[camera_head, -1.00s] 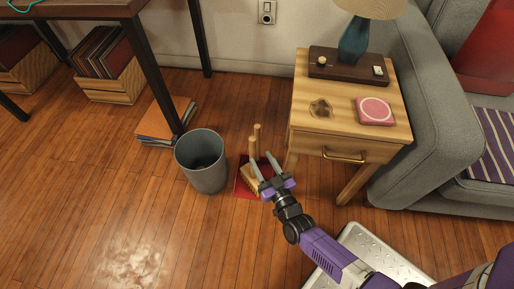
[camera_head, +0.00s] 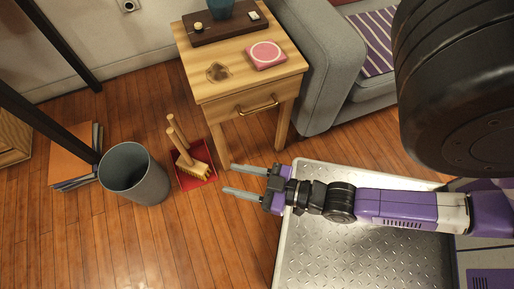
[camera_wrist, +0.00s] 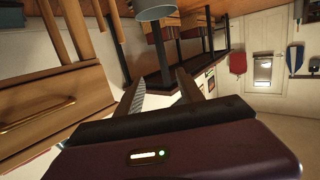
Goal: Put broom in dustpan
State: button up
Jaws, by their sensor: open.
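The broom (camera_head: 193,166) has a wooden handle and pale bristles. It lies in the red dustpan (camera_head: 208,180) on the wooden floor, between the grey bin and the side table. A second wooden handle (camera_head: 173,122) rises beside the broom's handle, apparently the dustpan's. My gripper (camera_head: 227,180) is open and empty, to the right of the dustpan and apart from it, with its fingers pointing left. In the wrist view, the open fingers (camera_wrist: 158,92) have nothing between them. I cannot make out the broom or dustpan in that view.
The grey bin (camera_head: 135,175) stands left of the dustpan. The wooden side table (camera_head: 235,80) stands behind, with its legs near the dustpan. A stack of books (camera_head: 75,155) lies at the left. A grey sofa (camera_head: 310,70) is at the back right. Floor in front is clear.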

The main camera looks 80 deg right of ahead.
jog(key=s+a+r, duration=0.1)
jog(key=s+r, duration=0.1)
jog(key=r, duration=0.3)
jog(key=s+a+r+g+y, duration=0.1)
jog(key=s+a+r, duration=0.1)
jog(key=r, duration=0.4)
jog(key=shift+s+n, duration=0.4)
jog(key=shift+s, duration=0.3)
jog(key=shift+a, duration=0.1)
notch_tip(320, 180, up, 33)
jog(key=p, duration=3.3)
